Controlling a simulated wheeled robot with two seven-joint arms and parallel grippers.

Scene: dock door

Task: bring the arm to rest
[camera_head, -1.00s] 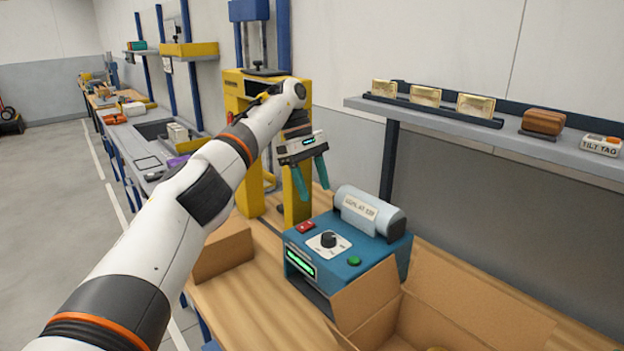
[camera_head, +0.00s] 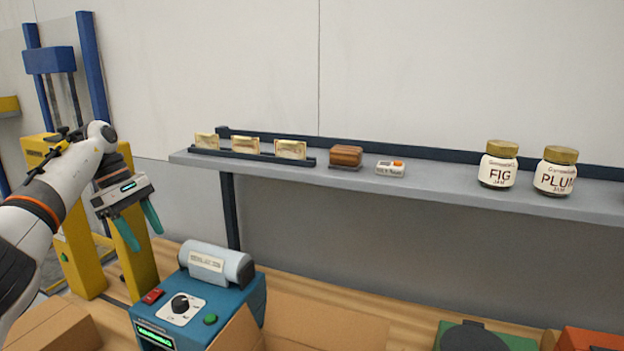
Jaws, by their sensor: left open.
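My left gripper (camera_head: 138,230) hangs at the left of the head view, its two teal fingers pointing down and spread apart with nothing between them. My white left arm (camera_head: 60,190) comes in from the left edge. The gripper is in front of a yellow press-like stand (camera_head: 75,245) and above and left of a blue machine (camera_head: 200,315) with a grey roll on top. It appears clear of both. My right gripper does not show.
A grey shelf (camera_head: 420,188) on the wall holds gold packets (camera_head: 245,145), a brown block (camera_head: 346,156), a small white tag box (camera_head: 391,168), a fig jar (camera_head: 498,165) and a plum jar (camera_head: 555,171). An open cardboard box (camera_head: 320,322) stands on the wooden bench, with a green item (camera_head: 515,342) farther right.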

